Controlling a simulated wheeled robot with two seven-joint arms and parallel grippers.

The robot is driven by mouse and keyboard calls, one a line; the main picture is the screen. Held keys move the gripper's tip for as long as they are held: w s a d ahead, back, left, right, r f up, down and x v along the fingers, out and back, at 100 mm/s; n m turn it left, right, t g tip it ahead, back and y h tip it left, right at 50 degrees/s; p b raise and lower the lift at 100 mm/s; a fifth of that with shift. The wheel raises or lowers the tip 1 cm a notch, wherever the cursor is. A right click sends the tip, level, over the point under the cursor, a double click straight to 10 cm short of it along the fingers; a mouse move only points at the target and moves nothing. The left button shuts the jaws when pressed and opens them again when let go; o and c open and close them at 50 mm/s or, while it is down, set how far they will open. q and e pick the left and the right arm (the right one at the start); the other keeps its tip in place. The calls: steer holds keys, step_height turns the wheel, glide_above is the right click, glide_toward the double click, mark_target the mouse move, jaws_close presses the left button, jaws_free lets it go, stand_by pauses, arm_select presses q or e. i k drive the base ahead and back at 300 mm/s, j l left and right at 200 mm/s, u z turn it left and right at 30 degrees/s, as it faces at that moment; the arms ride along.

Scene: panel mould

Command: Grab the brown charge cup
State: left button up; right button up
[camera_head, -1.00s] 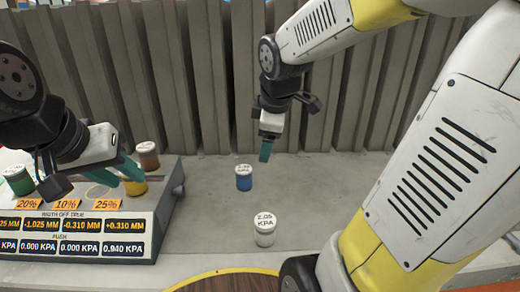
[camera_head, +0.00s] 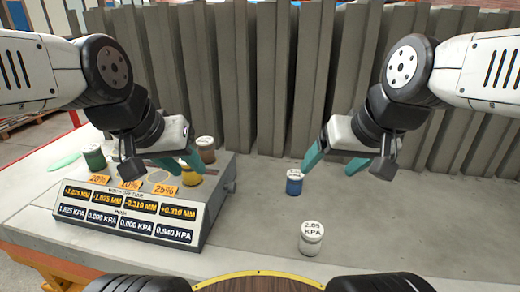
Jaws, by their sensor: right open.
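The brown cup (camera_head: 207,152) with a pale lid stands upright at the back right of the sloped console. My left gripper (camera_head: 185,167) is over the console, just left of the brown cup and close above a yellow cup (camera_head: 191,178). Its teal fingers partly cover the yellow cup, and I cannot tell whether they touch it. My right gripper (camera_head: 333,168) is open and empty, well right of the brown cup and near a blue cup (camera_head: 294,184).
The console (camera_head: 196,228) carries percent tags and number displays. A green cup (camera_head: 94,158) stands at its left. A white cup labelled 2.05 KPA (camera_head: 311,240) stands in front on the grey slab. The slab's right side (camera_head: 430,225) is clear; a ribbed grey wall (camera_head: 290,90) is behind.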

mark_target(205, 145)
steer(key=i+j, duration=0.1)
steer(key=j, duration=1)
steer(key=i+j+u, duration=0.1)
steer(key=j, duration=0.5)
steer(key=i+j, duration=0.15)
steer(key=j, duration=0.4)
